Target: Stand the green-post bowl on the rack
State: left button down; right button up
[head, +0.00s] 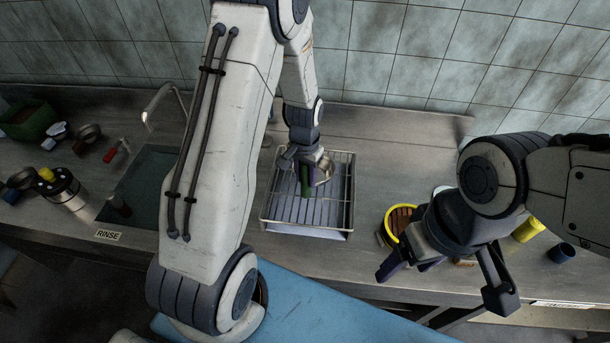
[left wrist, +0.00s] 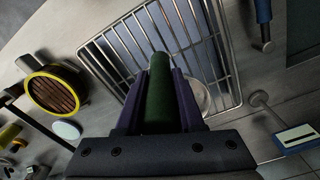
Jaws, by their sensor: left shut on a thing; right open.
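My left gripper (head: 306,172) is shut on the green post (head: 305,186) of a small metal bowl (head: 324,170). The post lies between the purple fingers in the left wrist view (left wrist: 158,105), and part of the bowl (left wrist: 200,98) shows beside the right finger. The wire rack (head: 342,205) is directly below the gripper; its bars also show in the left wrist view (left wrist: 215,40). The arm and fingers hide part of the bowl, and I cannot tell whether it touches the bars. My right gripper (head: 408,266) is open and empty, right of the rack.
A yellow-rimmed round steamer (head: 387,228) stands right of the rack, partly behind my right gripper. A yellow cup (head: 528,229) and blue cup (head: 562,252) are further right.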

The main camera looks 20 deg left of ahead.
pick_arm(q)
jog(key=shift+f, duration=0.3)
jog(key=shift+c, duration=2.2)
grip_release()
jog(key=shift+r+b, duration=0.4)
jog(key=shift+r, duration=0.05)
jog(key=r+b, duration=0.2)
jog(key=r, duration=0.7)
jog(key=shift+s+r, duration=0.2)
jog(key=shift+r, duration=0.1)
